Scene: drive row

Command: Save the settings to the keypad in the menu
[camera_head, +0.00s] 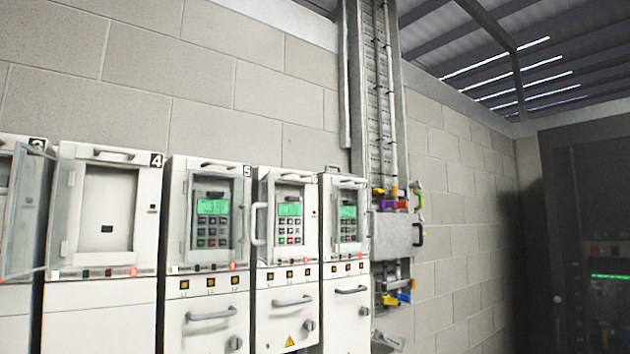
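Three keypads with lit green screens sit in the drive cabinets: one in cabinet 5 (212,222), one in the cabinet to its right (290,222), and one in the rightmost cabinet (348,224). Each has rows of small buttons; the screen text is too small to read. Cabinet 4 (107,210) shows a blank panel with a small dark socket and no keypad. Neither of my grippers is in view.
Cabinet 3's glazed door (27,210) stands swung open at the left edge. A grey box (397,236) with coloured tags hangs on the block wall. A dark cabinet (590,240) stands at the right.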

